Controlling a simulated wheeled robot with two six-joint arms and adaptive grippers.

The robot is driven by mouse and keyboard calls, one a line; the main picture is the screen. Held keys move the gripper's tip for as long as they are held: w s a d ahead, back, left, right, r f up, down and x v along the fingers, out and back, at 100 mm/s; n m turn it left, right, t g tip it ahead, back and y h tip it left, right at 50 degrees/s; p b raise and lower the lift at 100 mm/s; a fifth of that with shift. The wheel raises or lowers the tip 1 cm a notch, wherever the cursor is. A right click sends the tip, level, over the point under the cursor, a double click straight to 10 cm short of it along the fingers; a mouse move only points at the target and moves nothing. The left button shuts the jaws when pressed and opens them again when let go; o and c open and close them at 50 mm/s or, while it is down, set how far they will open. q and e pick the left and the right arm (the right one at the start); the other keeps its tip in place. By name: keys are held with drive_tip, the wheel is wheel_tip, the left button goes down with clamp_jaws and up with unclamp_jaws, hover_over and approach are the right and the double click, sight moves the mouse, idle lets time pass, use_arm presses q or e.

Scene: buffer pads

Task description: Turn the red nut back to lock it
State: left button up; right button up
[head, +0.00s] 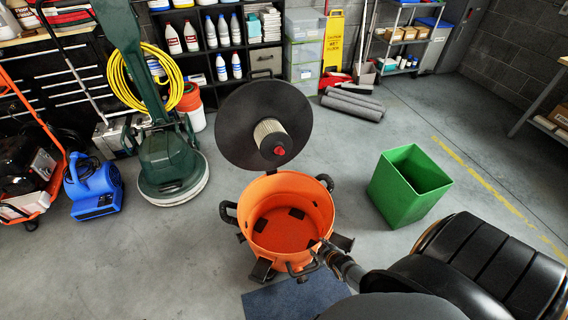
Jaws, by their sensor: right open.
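The red nut (279,151) sits at the end of a pale pleated filter (270,134). The filter sticks out from the centre of a round black lid (235,115), which is tilted up above the far side of an open orange drum (321,205). The nut faces towards me and looks small, so its thread is not clear. My right gripper (322,252) is low at the drum's near right rim, well below and to the right of the nut. It is open with nothing seen in it, and its fingers are small and partly dark. My left gripper is out of view.
A green bin (408,187) stands right of the drum. A blue mat (290,300) lies in front. A green floor machine (170,160) and a blue blower (92,188) stand left. Shelves line the back. Floor between the drum and bin is clear.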

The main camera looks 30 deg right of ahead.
drive_tip(key=w+d+r+n+t+b, duration=0.25)
drive_tip(key=w+r, duration=0.35)
drive_tip(key=w, duration=0.4)
use_arm(q)
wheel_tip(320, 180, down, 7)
drive_tip(key=b, duration=0.3)
use_arm(e)
drive_tip(key=n+t, duration=0.2)
drive_tip(key=t, duration=0.5)
approach(283, 153)
drive_tip(key=w+b, duration=0.8)
drive_tip(key=shift+d+f, duration=0.1)
drive_tip(key=shift+d, duration=0.15)
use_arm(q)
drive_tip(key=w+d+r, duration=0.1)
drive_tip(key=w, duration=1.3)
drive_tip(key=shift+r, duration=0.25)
use_arm(e)
drive_tip(key=shift+w, duration=0.2)
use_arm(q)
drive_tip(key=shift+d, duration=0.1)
use_arm(e)
clamp_jaws()
